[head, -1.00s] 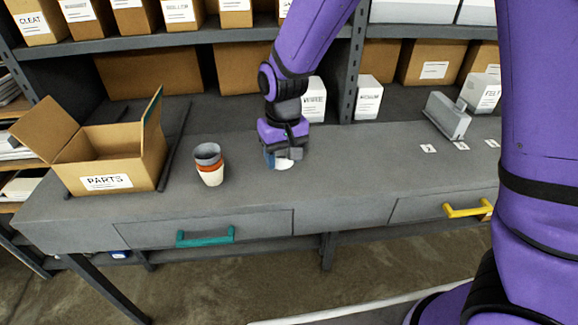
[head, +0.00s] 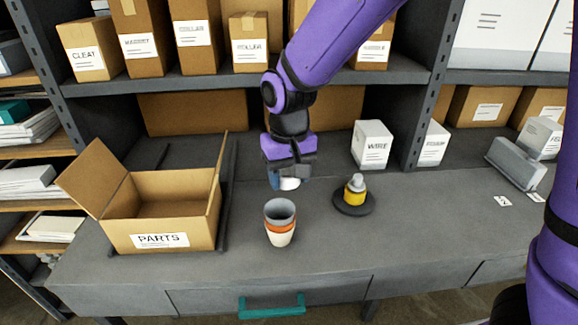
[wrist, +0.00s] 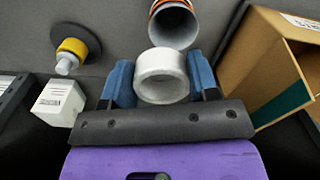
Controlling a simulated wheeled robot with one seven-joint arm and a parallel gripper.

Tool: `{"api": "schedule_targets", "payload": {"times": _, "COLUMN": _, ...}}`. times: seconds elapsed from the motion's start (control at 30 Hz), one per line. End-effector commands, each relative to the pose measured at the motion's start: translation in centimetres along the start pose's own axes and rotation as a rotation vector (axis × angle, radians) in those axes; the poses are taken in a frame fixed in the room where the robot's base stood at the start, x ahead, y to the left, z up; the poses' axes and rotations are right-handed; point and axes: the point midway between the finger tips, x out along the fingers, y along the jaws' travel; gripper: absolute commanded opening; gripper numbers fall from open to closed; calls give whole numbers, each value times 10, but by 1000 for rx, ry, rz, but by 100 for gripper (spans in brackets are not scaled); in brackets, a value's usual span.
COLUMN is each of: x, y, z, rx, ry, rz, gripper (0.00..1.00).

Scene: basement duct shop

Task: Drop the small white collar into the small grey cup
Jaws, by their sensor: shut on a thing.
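The small white collar (wrist: 161,75) is a short white ring, held between the two blue fingers of my gripper (wrist: 162,86) in the wrist view. In the head view, the collar (head: 289,183) shows under my gripper (head: 288,178), above and slightly behind the cup stack. The small grey cup (head: 279,211) sits on top of a nested stack, with an orange cup and a white cup below it. The grey cup's open mouth faces up and looks empty. In the wrist view the grey cup (wrist: 176,28) is just beyond the collar, apart from it.
An open cardboard PARTS box (head: 160,222) stands left of the cups. A yellow and grey object on a dark round base (head: 352,207) is to the right. A white WIRE box (head: 371,146) stands behind. The bench in front of the cups is clear.

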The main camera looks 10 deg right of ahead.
Motion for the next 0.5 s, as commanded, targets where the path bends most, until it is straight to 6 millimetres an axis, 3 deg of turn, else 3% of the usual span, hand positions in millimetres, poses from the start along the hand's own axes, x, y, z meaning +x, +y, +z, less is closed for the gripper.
{"api": "schedule_targets", "payload": {"times": 0.2, "x": 22, "y": 0, "z": 0, "rx": 0, "ry": -1, "rz": 1, "gripper": 32}}
{"api": "schedule_targets", "payload": {"times": 0.5, "x": 32, "y": 0, "z": 0, "rx": 0, "ry": 1, "rz": 0, "gripper": 32}}
